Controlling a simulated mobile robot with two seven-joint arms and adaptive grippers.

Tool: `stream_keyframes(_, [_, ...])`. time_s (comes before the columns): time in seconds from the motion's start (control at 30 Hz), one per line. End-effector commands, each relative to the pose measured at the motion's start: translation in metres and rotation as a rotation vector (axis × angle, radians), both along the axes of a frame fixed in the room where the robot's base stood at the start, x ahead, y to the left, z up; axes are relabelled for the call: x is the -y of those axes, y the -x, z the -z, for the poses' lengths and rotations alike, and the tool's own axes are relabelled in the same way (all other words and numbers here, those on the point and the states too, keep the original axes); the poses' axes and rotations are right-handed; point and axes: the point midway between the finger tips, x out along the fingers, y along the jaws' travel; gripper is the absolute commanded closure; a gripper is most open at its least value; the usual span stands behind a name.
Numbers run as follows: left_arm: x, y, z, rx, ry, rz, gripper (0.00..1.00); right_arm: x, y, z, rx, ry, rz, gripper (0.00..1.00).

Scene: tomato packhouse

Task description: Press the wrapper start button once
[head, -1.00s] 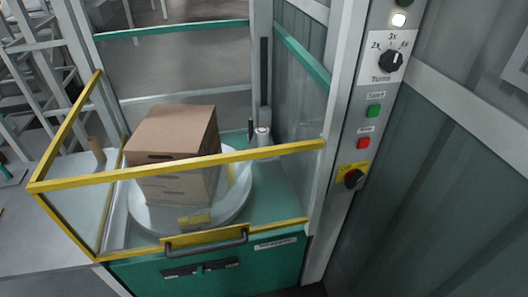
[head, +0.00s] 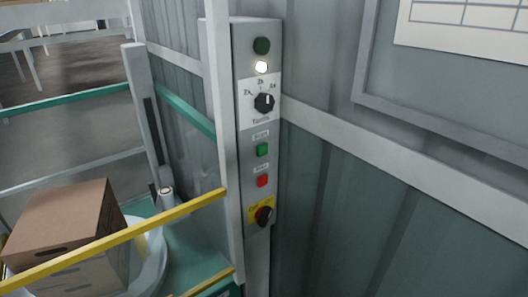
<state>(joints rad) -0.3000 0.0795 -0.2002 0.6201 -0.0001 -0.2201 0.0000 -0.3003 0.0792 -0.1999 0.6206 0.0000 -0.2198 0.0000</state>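The green start button (head: 263,150) sits on the grey control panel (head: 241,120) in the middle of the head view, under a small label that is blurred. A red button (head: 262,181) is below it. A black turns knob (head: 264,103) is above it, with a lit white lamp (head: 261,67) and a dark green lamp (head: 261,45) higher up. Neither of my grippers shows in the head view.
A cardboard box (head: 62,222) stands on the round turntable (head: 156,262) at lower left, behind a yellow-railed guard (head: 130,236). A grey post (head: 223,130) runs along the panel's left side. A framed board (head: 470,20) hangs on the wall at right.

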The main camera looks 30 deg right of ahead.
Motion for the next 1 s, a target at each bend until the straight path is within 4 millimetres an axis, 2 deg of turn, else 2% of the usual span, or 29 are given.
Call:
stream_keyframes(0.03, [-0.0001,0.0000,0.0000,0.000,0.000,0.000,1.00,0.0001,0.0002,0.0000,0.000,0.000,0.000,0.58])
stream_keyframes(0.13, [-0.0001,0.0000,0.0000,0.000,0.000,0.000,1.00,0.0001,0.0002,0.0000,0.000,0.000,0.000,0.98])
stream_keyframes(0.17, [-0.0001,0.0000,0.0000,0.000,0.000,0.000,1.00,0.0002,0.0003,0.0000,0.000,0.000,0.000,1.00])
stream_keyframes(1.0, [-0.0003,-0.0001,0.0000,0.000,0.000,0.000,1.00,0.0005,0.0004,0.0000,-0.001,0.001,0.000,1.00])
